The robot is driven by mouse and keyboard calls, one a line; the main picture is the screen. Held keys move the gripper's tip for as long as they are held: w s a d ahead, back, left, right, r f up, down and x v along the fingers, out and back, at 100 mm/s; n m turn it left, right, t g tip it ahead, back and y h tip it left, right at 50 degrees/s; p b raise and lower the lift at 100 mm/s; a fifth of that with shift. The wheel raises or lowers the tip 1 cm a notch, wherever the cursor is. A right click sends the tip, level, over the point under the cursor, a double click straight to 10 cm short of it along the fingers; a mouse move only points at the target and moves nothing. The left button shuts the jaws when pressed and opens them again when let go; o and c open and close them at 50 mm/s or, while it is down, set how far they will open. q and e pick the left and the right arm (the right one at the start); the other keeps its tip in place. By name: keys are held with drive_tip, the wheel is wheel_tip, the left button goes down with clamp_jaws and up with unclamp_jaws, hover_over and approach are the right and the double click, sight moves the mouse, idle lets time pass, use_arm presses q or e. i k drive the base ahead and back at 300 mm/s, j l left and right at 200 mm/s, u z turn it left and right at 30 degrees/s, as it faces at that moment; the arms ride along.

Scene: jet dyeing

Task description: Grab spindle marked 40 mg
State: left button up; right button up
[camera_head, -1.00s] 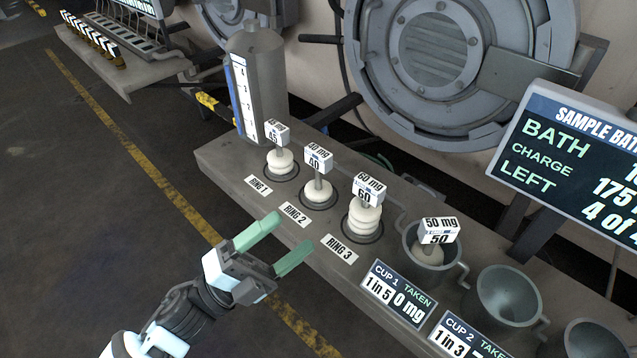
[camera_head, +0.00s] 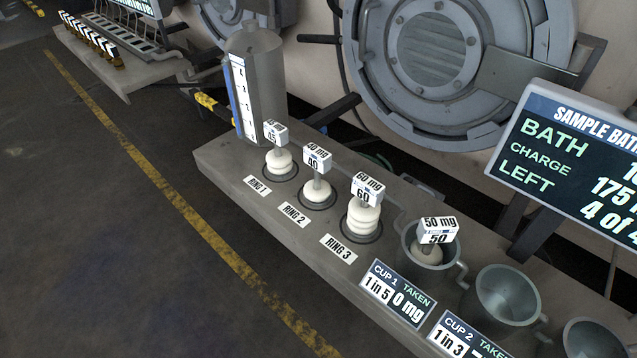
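The spindle marked 40 mg (camera_head: 317,190) stands upright in the ring labelled RING 2, with a white block tag on top and a pale disc low on its stem. To its left, the spindle marked 45 (camera_head: 279,161) stands at RING 1. To its right, the spindle marked 60 mg (camera_head: 364,217) stands at RING 3 with several stacked discs. The spindle marked 50 mg (camera_head: 437,231) sits in the cup behind the CUP 1 sign. Neither of my grippers shows in the head view.
The spindles stand on a long grey bench (camera_head: 225,168). A grey cylinder (camera_head: 258,85) with a scale is at its left end. More cups (camera_head: 502,303) stand to the right, below a sample bath screen (camera_head: 570,170). The floor left of the bench is clear.

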sight(317, 192)
drive_tip(key=z, duration=1.85)
drive_tip(key=k+j, duration=0.45)
drive_tip(key=j, duration=0.15)
drive_tip(key=k+j, duration=0.5)
drive_tip(key=j, duration=0.1)
